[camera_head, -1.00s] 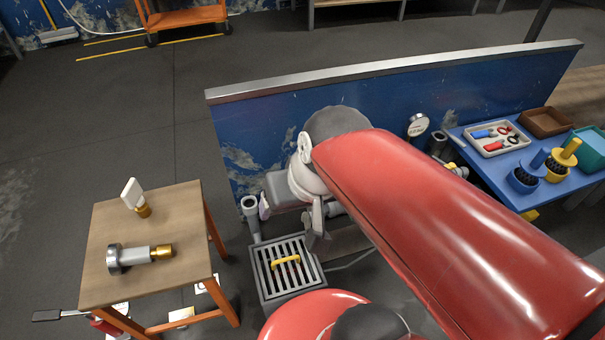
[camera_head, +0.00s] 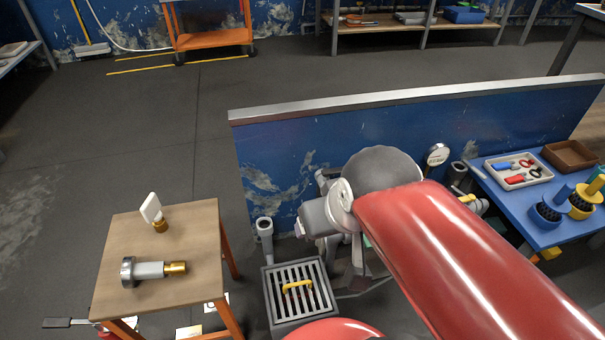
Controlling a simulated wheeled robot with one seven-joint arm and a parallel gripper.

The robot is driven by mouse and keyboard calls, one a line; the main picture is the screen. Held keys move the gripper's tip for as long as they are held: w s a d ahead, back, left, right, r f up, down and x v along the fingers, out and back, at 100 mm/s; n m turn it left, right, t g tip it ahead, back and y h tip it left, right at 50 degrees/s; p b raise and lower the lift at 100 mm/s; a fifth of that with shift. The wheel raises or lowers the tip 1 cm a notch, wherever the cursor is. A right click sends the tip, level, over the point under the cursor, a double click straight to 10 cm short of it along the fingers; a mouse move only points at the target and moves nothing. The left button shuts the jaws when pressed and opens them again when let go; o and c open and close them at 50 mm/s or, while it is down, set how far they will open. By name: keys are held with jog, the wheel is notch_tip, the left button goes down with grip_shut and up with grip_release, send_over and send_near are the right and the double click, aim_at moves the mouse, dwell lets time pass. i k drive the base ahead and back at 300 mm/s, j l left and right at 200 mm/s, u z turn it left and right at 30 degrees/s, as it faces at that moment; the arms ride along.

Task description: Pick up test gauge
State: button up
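A round white-faced dial gauge (camera_head: 437,154) stands upright at the blue panel, right of my red arm. It is the only thing in view with a readable dial shape; I cannot tell for sure that it is the test gauge. On the wooden table at left lies a grey metal cylinder (camera_head: 150,270) with a wide disc at one end and a brass tip at the other. Behind it stands a white flat piece on a brass base (camera_head: 153,211). My arm's grey wrist parts are in front of the blue panel, left of the dial gauge. I cannot make out my gripper's fingers.
The wooden table (camera_head: 192,227) has orange legs. A grey grated box (camera_head: 273,292) with a yellow handle stands beside it. The blue panel (camera_head: 270,150) rises behind my arm. At right a blue table (camera_head: 500,206) holds a white tray (camera_head: 501,181), a brown tray (camera_head: 570,157) and brushes.

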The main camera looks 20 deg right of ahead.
aim_at(131, 271)
jog(key=u, duration=1.35)
jog(key=z, duration=2.95)
jog(key=u, duration=2.95)
jog(key=j+z, duration=0.3)
jog(key=j, duration=0.2)
jog(key=j+z, duration=0.35)
jog(key=j, duration=0.1)
